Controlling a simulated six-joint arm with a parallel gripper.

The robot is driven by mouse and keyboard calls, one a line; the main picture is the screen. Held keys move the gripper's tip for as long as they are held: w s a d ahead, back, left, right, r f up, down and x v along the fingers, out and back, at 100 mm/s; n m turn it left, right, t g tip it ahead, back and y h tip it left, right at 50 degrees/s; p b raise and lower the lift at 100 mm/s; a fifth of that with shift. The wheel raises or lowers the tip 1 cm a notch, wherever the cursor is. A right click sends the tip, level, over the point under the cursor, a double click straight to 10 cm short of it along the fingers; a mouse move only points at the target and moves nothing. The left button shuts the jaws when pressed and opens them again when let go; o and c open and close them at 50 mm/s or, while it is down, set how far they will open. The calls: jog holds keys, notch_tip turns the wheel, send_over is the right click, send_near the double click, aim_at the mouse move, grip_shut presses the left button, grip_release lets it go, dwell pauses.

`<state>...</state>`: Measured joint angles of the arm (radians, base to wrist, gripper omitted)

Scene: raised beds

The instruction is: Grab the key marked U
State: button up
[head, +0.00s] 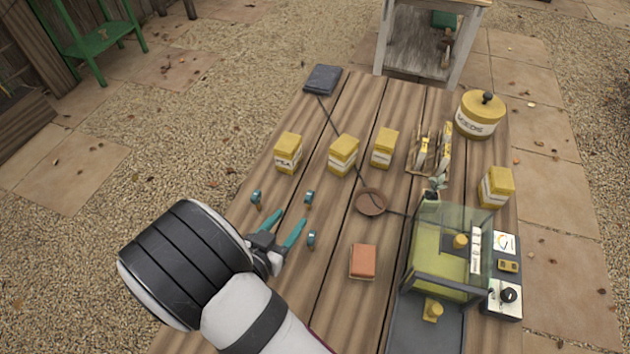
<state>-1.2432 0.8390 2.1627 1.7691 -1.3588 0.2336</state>
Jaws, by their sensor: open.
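Three small teal-headed pieces that look like keys lie on the wooden table: one at the left (256,196), one farther right (308,198), and one nearer to me (311,239). Any letters on them are too small to read, so I cannot tell which is marked U. My gripper (287,220) is open, with two teal fingers spread apart and nothing visible between them. It is low over the table's left side, among these pieces. The left and far right pieces are just beyond its fingertips; the near one is to the right of its right finger.
An orange block (363,260) and a brown round dish (371,201) are right of my gripper. Several yellow boxes, one of them here (289,152), stand farther back. A clear-walled case (450,240) and a control box (505,299) fill the right. A seeds tin (481,115) stands far right.

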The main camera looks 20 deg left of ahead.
aim_at(306, 200)
jog(key=x, duration=1)
jog(key=shift+w+f, duration=0.25)
jog(key=shift+f, duration=0.2)
grip_shut()
